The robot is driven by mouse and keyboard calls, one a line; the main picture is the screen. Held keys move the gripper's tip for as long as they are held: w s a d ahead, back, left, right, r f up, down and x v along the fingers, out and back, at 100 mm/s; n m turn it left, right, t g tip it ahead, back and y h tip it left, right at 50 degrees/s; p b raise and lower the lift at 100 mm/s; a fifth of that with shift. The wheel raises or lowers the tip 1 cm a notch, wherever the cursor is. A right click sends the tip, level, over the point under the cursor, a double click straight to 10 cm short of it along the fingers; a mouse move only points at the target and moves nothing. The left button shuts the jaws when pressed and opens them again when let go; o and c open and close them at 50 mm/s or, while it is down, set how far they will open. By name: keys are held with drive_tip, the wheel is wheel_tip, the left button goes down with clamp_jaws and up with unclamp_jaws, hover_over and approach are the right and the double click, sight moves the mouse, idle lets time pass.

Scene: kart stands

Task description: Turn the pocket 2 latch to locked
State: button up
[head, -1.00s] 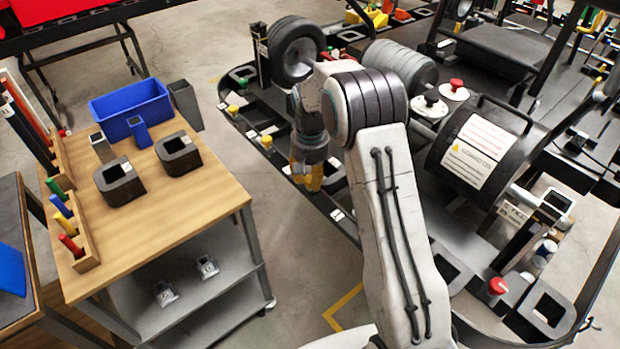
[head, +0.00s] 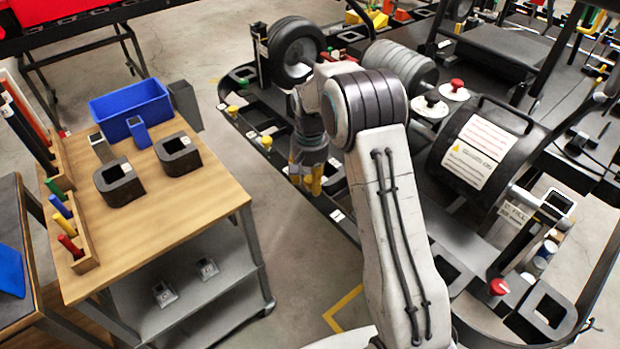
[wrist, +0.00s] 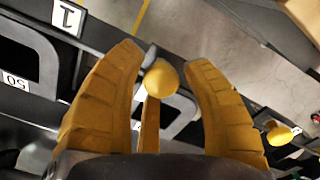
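A second yellow knob (wrist: 278,133) is right of the right finger. No "2" label is readable, so I cannot tell which knob is the pocket 2 latch. In the head view my gripper (head: 308,174) points down at the near edge of the black kart tray; its fingertips partly blend with the yellow there.
Yellow knobs (head: 266,142) and (head: 232,111) line the tray's edge farther off. A label "1" (wrist: 68,17) lies at upper left in the wrist view. A wooden-topped cart (head: 150,220) stands left, with open floor between. A tire (head: 294,50) stands behind my arm.

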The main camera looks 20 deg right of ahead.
sight(310, 179)
drive_tip(key=shift+o, duration=1.2)
drive_tip(key=shift+r, duration=0.1)
drive_tip(key=shift+w+r, duration=0.1)
wheel_tip(310, 179, up, 12)
